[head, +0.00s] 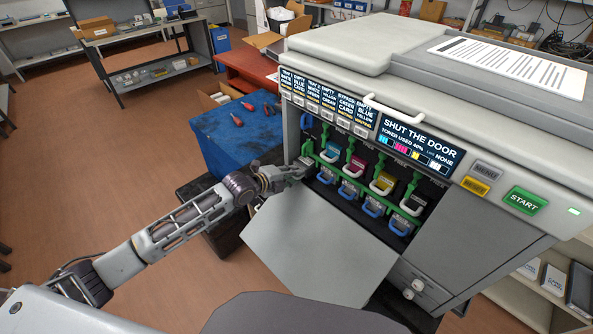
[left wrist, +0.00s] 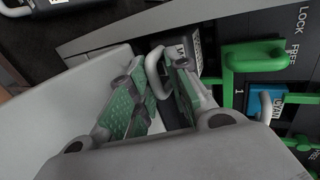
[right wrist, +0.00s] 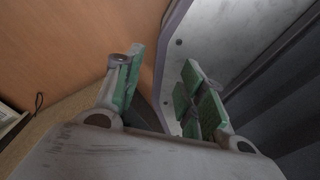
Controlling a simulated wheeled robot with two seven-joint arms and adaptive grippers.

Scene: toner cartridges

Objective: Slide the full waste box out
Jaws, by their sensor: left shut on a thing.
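The printer (head: 480,215) stands with its front door (head: 310,240) folded down. My left gripper (head: 303,168) is at the left end of the open bay. In the left wrist view its green-padded fingers (left wrist: 158,95) are shut on the pale loop handle (left wrist: 153,62) of the waste box. The box face (left wrist: 184,48) shows behind the fingers as a dark panel with a partly hidden label. The rest of the box is hidden. My right gripper (right wrist: 160,95) is open and empty, its fingers well apart. It is not seen in the head view.
Right of the waste box hang several toner cartridges with pale handles, such as the cyan one (head: 332,149), with green levers and blue loops. The display (head: 420,146) reads "SHUT THE DOOR". A blue-covered table (head: 235,135) with screwdrivers stands left of the printer.

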